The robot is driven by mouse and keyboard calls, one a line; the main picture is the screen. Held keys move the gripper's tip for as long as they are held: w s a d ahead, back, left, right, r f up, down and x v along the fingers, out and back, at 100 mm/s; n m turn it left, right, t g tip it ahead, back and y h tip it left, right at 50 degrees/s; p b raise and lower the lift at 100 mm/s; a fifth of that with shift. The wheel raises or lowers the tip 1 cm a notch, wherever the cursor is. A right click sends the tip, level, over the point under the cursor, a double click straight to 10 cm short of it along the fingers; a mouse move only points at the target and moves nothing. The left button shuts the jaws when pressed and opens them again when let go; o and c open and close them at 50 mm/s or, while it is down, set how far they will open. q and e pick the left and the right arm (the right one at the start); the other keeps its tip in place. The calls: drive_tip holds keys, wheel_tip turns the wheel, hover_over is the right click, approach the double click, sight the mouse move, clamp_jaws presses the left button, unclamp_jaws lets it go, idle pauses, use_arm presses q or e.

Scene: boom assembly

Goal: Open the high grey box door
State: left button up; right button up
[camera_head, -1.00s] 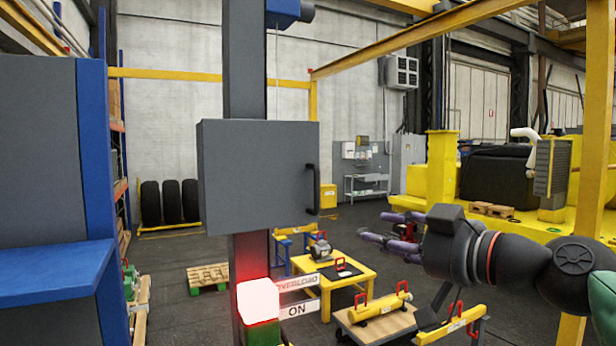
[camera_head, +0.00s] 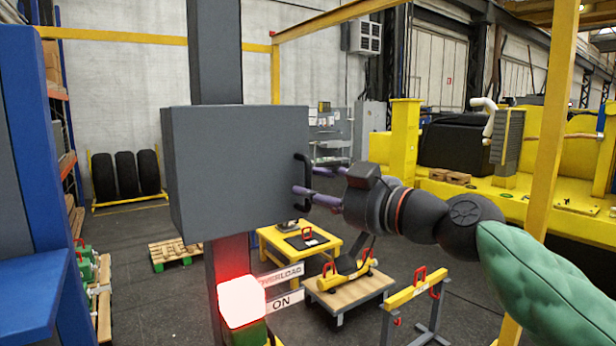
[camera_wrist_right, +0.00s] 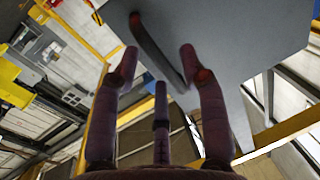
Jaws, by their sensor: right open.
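The grey box (camera_head: 235,165) is mounted on a dark post, and its door is shut. A black bar handle (camera_head: 304,176) stands upright at the right edge of the door. My right gripper (camera_head: 303,181) is open, its purple fingers at the handle. In the right wrist view the handle (camera_wrist_right: 158,50) lies between the spread fingertips of my gripper (camera_wrist_right: 163,78), beyond the tips or just level with them. I cannot tell whether a finger touches it. My left gripper is not in view.
A red-lit lamp (camera_head: 241,300) and the OVERLOAD and ON signs (camera_head: 285,275) sit on the post below the box. A yellow table (camera_head: 300,243) and a wooden-topped cart (camera_head: 345,285) stand behind. A blue shelf (camera_head: 35,275) is close at left.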

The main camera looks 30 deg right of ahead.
drive_tip(key=shift+x, duration=1.1)
drive_tip(key=shift+s+r, duration=0.1)
drive_tip(key=shift+s, duration=0.05)
clamp_jaws()
